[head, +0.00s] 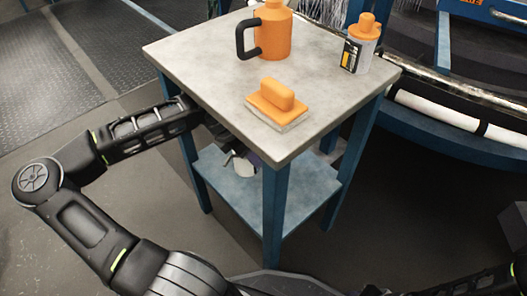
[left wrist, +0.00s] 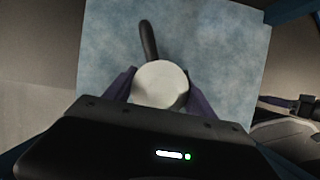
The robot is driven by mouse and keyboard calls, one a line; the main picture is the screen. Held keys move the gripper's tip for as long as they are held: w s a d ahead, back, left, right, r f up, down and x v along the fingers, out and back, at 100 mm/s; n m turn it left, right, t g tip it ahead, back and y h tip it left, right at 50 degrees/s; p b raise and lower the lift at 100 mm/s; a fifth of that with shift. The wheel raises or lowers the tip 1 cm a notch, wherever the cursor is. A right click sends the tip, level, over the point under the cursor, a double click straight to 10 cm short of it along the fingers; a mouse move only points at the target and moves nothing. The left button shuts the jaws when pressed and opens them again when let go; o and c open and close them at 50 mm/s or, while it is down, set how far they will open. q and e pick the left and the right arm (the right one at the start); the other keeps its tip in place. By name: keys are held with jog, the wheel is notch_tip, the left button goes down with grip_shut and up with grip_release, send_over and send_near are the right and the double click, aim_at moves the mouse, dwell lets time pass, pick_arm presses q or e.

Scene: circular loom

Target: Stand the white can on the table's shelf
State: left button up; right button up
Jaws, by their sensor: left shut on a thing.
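The white can (left wrist: 160,84) shows from above in the left wrist view, with its round pale top between the two fingers of my left gripper (left wrist: 161,88). A dark bar sticks out beyond the can over the shelf. In the head view the can (head: 240,166) is partly hidden under the tabletop, just over or on the blue shelf (head: 302,197); I cannot tell whether its base touches. My left gripper (head: 246,159) is shut on it, reaching in from the left below the tabletop. My right gripper is out of view.
The grey tabletop (head: 205,56) is close above my left arm. On it stand an orange jug (head: 274,35), an orange-handled block (head: 276,101) and an orange-capped bottle (head: 359,50). Blue legs (head: 274,215) bound the shelf. The shelf's front right part is clear.

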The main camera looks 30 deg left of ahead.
pick_arm(q)
jog(key=shift+a, duration=0.1)
jog(key=shift+f, duration=0.1)
jog(key=o, duration=1.7)
